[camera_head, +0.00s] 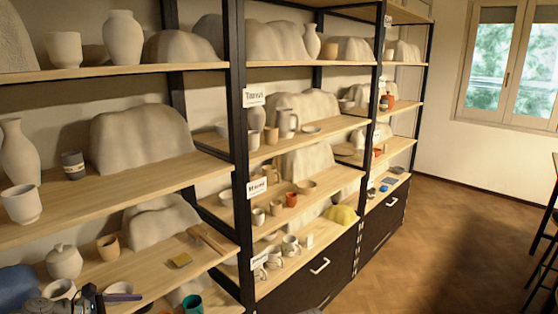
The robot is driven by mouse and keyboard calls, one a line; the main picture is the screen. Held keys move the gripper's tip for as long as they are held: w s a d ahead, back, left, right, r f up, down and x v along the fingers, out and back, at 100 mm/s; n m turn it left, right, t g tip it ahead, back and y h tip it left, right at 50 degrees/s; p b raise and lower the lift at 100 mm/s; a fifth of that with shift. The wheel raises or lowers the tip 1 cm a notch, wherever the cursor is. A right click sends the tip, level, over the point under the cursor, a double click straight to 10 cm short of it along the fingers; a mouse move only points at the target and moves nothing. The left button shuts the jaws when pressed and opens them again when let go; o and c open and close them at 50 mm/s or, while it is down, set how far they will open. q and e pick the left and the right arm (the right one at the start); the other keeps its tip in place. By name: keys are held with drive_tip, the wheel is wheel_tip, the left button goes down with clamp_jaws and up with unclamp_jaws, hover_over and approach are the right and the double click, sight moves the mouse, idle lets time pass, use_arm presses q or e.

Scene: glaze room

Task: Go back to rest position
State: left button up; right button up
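My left gripper (90,297) shows at the bottom left corner, in front of the lowest visible shelf of the left rack. Only a small dark part of it is in the picture, and its fingers are too unclear to tell open from shut. My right gripper is not in view.
Wooden shelves (135,190) on black posts hold pale pottery. The wooden floor (440,255) at right is largely clear, with dark stool legs (541,245) at the edge.

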use_arm(q)
drive_tip(key=d+f+m+g+y+p, duration=0.1)
drive_tip(key=d+f+m+g, duration=0.25)
drive_tip(key=d+m, duration=0.45)
drive_tip(key=d+f+m+g+y+p, duration=0.15)
drive_tip(key=d+m+g, duration=0.25)
drive_tip(key=d, duration=0.9)
drive_tip(key=s+d+f+m+y, duration=0.1)
drive_tip(key=s+d+m+y, duration=0.3)
drive_tip(key=d+m, duration=0.3)
drive_tip(key=s+d+f+m+g+y+p, duration=0.1)
drive_tip(key=s+d+m+y, duration=0.3)
drive_tip(key=d+m, duration=0.3)
drive_tip(key=shift+s+m, duration=0.7)
drive_tip(key=shift+m, duration=0.7)
drive_tip(key=shift+f, duration=0.1)
